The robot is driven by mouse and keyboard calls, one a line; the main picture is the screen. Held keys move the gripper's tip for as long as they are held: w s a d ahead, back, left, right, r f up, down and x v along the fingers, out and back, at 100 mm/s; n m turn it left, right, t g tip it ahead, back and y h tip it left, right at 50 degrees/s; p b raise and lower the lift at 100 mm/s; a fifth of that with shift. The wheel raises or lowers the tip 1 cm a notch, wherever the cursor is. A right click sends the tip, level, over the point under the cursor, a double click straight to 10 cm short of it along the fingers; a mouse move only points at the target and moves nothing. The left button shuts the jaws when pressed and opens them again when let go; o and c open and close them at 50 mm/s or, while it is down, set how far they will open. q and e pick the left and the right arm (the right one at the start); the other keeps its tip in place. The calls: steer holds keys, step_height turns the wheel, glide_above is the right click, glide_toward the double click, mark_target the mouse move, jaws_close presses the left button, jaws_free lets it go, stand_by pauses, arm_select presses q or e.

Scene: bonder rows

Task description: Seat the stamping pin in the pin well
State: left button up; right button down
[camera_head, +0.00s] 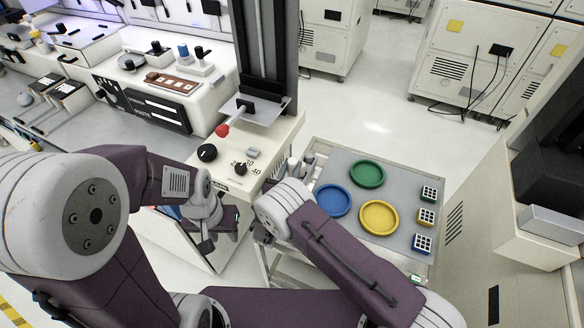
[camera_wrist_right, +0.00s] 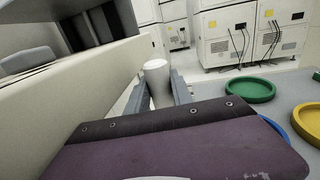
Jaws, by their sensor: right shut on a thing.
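A pale, round-topped cylinder, which looks like the stamping pin (camera_wrist_right: 156,78), stands upright between the two grey fingers of my right gripper (camera_wrist_right: 158,98) in the right wrist view. The fingers are shut on it. In the head view my right gripper (camera_head: 300,168) is beside the right side of the cream press machine (camera_head: 272,150), at the tray's left edge; the pin is small and partly hidden there. My left gripper (camera_head: 206,244) hangs low in front of the machine, and its finger gap is unclear. I cannot make out the pin well in either view.
A grey-topped cart (camera_head: 335,165) carries green (camera_head: 367,174), blue (camera_head: 333,201) and yellow (camera_head: 379,218) round dishes and several small coloured blocks at its right edge. The press has a red ball knob (camera_head: 222,130) and black dials. Clear floor lies behind the cart.

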steer(key=shift+f+b, duration=1.9)
steer(key=shift+f, duration=0.45)
steer(key=shift+f+b, duration=1.5)
steer(key=shift+f, duration=0.1)
steer(key=shift+f+b, duration=0.35)
steer(key=shift+b, duration=0.05)
steer(key=shift+f+b, duration=0.95)
steer(key=shift+f, duration=0.1)
